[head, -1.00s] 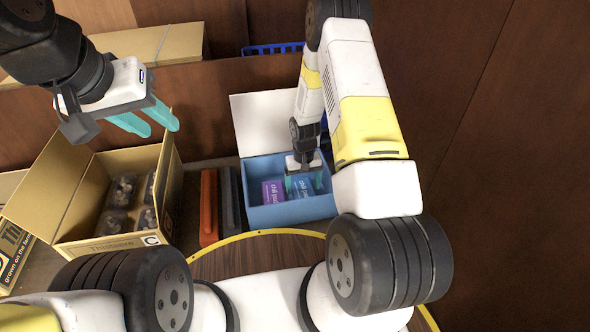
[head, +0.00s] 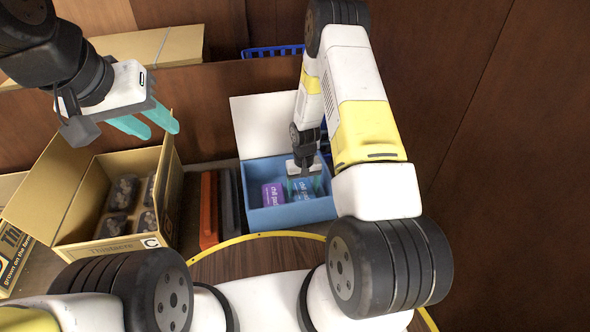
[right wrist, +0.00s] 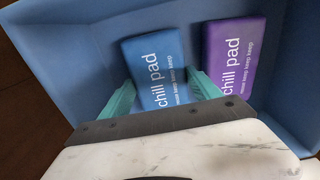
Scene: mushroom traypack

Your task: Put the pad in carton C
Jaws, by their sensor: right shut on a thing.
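My right gripper (right wrist: 160,98) is down inside the blue box (head: 290,213), shut on the blue chill pad (right wrist: 155,62), with one teal finger on each side of it. In the head view the blue pad (head: 304,188) is partly covered by this gripper. A purple chill pad (head: 273,194) lies beside it in the box; it also shows in the right wrist view (right wrist: 232,58). Carton C (head: 110,247) stands open at the left with several dark packs in it. My left gripper (head: 152,122) is open and empty above the carton.
The blue box's white lid (head: 262,122) stands open behind it. An orange bar (head: 209,205) and a dark bar (head: 229,200) lie between carton and box. A blue basket (head: 275,50) and flat cardboard (head: 150,47) are at the back. Another carton (head: 15,250) is at far left.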

